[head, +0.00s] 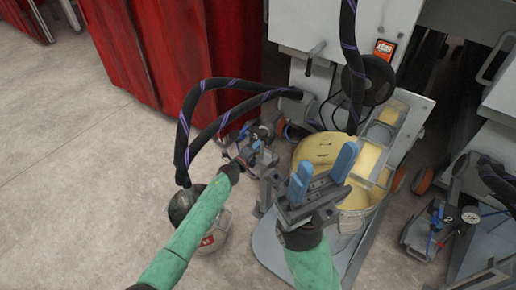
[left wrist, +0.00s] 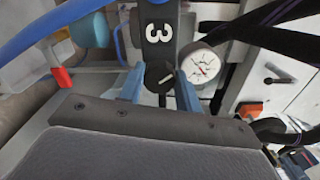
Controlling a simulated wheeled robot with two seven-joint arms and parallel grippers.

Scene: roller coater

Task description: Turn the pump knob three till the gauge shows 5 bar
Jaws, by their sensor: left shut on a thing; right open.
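In the left wrist view, the black pump knob (left wrist: 158,76) with a white pointer line sits below a dark plate marked 3 (left wrist: 158,32). The blue fingers of my left gripper (left wrist: 160,88) are on both sides of the knob and shut on it. The round white gauge (left wrist: 201,64) is just right of the knob. Its needle shows, but the scale is too small to read. In the head view, my left gripper (head: 256,147) is at the small pump in front of the machine, mostly hidden. My right gripper (head: 322,172) is open and empty, in front of the yellow drum.
The yellow drum (head: 312,150) stands by the grey machine (head: 325,28). Black hoses (head: 186,130) arch down to a round metal vessel (head: 181,203) on the left. Another pump, marked 2 (head: 436,222), is at the right. Red curtains (head: 150,50) hang behind; the left floor is clear.

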